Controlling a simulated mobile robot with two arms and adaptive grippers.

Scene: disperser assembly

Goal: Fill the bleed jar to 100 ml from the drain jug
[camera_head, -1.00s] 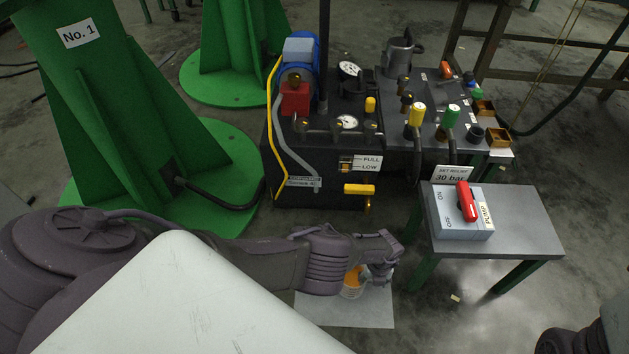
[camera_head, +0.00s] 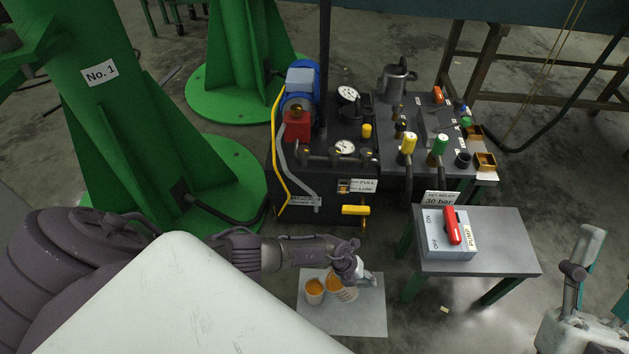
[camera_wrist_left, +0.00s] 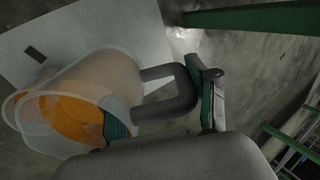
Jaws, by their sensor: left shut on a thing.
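The drain jug (camera_head: 339,284) is translucent with orange liquid in it and is tilted over to the left. My left gripper (camera_head: 352,270) is shut on it; in the left wrist view the jug (camera_wrist_left: 95,85) shows its mouth low and left, with orange liquid near the rim. The bleed jar (camera_head: 314,291) stands upright on a pale sheet (camera_head: 350,322), close to the left of the jug, and holds orange liquid. In the wrist view it is mostly hidden behind the jug. I cannot tell whether liquid is flowing or the jar's level. My right gripper (camera_head: 600,284) is open and empty at the lower right.
A small grey table (camera_head: 505,250) with the pump switch box (camera_head: 449,235) stands right of the sheet. The black hydraulic unit (camera_head: 300,212) with gauges and levers is behind. A green column base (camera_head: 225,165) stands to the left. Floor between the sheet and my right gripper is mostly clear.

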